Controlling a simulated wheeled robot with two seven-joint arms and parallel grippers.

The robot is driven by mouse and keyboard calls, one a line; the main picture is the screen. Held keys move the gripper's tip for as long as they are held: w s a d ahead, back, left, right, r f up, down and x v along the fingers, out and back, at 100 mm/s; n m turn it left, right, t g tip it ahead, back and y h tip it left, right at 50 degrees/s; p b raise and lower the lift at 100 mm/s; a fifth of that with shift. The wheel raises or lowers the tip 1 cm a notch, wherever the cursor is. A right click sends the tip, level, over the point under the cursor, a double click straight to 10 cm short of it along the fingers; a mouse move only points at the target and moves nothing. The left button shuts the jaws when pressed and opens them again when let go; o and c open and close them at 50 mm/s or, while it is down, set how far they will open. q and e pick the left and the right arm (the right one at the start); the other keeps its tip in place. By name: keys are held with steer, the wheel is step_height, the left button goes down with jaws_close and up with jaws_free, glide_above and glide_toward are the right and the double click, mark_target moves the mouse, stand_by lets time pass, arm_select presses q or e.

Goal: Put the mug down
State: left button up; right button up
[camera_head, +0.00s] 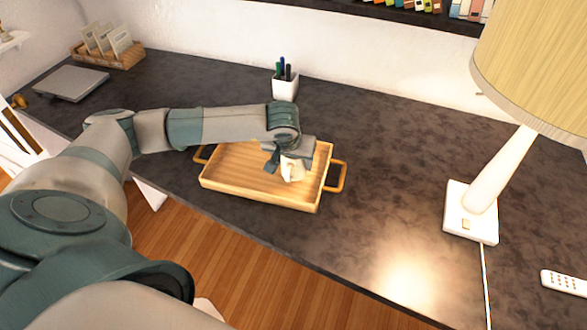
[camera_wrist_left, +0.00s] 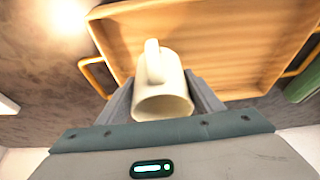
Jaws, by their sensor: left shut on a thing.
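A cream mug (camera_head: 293,170) is held in my left gripper (camera_head: 284,163) over the right part of a wooden tray (camera_head: 232,172). In the left wrist view the mug (camera_wrist_left: 163,92) sits between the two fingers of the left gripper (camera_wrist_left: 163,100), with its handle toward the tray (camera_wrist_left: 205,40). The fingers are shut on the mug's sides. I cannot tell whether the mug's base touches the tray floor. The rest of the tray is empty. My right gripper is in neither view.
The tray has metal loop handles and stands near the front edge of a dark desk (camera_head: 370,165). A white pen cup (camera_head: 285,85) stands behind it. A lamp (camera_head: 490,190) and a remote (camera_head: 564,282) are at the right. A closed laptop (camera_head: 71,83) lies at the left.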

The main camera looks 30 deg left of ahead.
mark_target(294, 171)
arm_select(q)
steer(key=shift+f+p, duration=1)
steer(key=shift+f, duration=0.95)
steer(key=shift+f, duration=0.1)
steer(key=shift+f, duration=0.1)
steer(key=o, duration=1.3)
